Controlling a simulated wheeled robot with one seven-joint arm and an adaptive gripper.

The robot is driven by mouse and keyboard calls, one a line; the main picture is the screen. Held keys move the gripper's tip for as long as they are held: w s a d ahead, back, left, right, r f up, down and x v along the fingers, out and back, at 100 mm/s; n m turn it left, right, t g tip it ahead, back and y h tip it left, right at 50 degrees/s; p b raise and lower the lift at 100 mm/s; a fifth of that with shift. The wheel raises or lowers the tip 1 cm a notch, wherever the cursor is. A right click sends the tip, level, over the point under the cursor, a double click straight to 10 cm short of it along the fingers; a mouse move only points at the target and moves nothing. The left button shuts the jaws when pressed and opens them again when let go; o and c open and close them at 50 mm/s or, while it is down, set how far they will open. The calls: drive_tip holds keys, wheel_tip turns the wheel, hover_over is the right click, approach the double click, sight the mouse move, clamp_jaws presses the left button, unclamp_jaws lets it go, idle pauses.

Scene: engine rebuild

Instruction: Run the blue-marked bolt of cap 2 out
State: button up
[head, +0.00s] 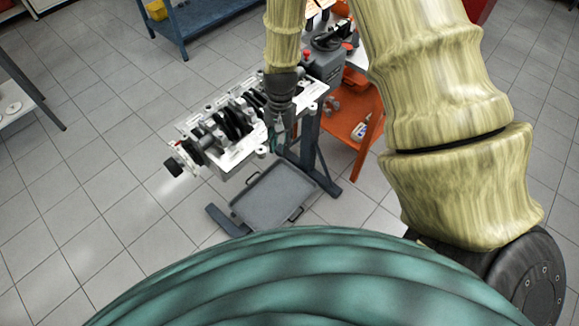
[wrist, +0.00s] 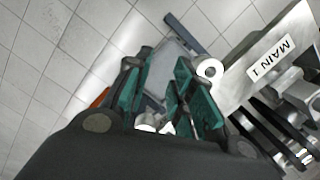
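The engine block (head: 240,150) is held on a stand, with its caps and dark crank parts facing up. My gripper (head: 278,145) points down at the right part of the block's near edge. In the wrist view my gripper (wrist: 160,92) has its two teal fingers apart, with no bolt seen held between them. A block face labelled MAIN 1 (wrist: 271,58) lies to the right of the fingers, with a pale round boss (wrist: 209,70) beside the right finger. I cannot make out the blue-marked bolt or cap 2; my gripper hides part of the block.
A grey tray (head: 244,208) lies low under the block between the stand's legs (head: 317,165). An orange cart (head: 352,122) with a bottle stands behind on the right. A blue bench (head: 205,22) is at the back.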

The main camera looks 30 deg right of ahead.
drive_tip(key=s+f+n, duration=0.1)
drive_tip(key=s+f, duration=0.4)
drive_tip(key=f, duration=0.1)
drive_tip(key=shift+s+n+h, duration=0.25)
drive_tip(key=shift+n+h, duration=0.15)
